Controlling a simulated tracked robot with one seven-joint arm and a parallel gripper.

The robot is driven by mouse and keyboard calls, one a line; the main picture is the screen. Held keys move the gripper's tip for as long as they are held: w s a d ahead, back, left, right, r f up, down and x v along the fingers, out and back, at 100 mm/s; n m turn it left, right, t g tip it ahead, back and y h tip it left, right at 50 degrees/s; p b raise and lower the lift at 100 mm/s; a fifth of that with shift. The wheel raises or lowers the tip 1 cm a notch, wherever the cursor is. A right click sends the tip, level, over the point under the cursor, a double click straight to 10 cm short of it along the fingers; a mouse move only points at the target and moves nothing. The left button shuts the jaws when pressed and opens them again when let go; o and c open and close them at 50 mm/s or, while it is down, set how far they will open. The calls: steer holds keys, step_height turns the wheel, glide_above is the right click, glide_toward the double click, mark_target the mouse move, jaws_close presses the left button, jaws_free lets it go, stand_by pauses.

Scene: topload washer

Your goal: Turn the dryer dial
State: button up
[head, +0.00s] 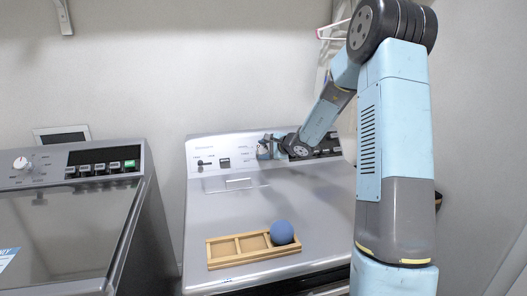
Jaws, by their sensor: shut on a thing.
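The dryer (215,220) is the grey machine in the middle, with a control panel (203,148) along its back edge. My arm reaches across from the right. My gripper (267,148) is at the middle of this panel, its fingers shut on the dryer dial. The gripper covers the dial, so its shape and pointer angle are hidden. Dark buttons on the panel's right part are partly covered by my arm.
A wooden divided tray (222,254) with a blue ball (282,232) sits on the dryer top. The washer (70,225) with a glass lid and white knob (21,163) stands left. Hangers (333,32) hang behind my arm. A wall closes the right side.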

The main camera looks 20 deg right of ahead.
steer(key=o, duration=1)
steer(key=v, duration=1.3)
steer(key=shift+s+d, duration=0.3)
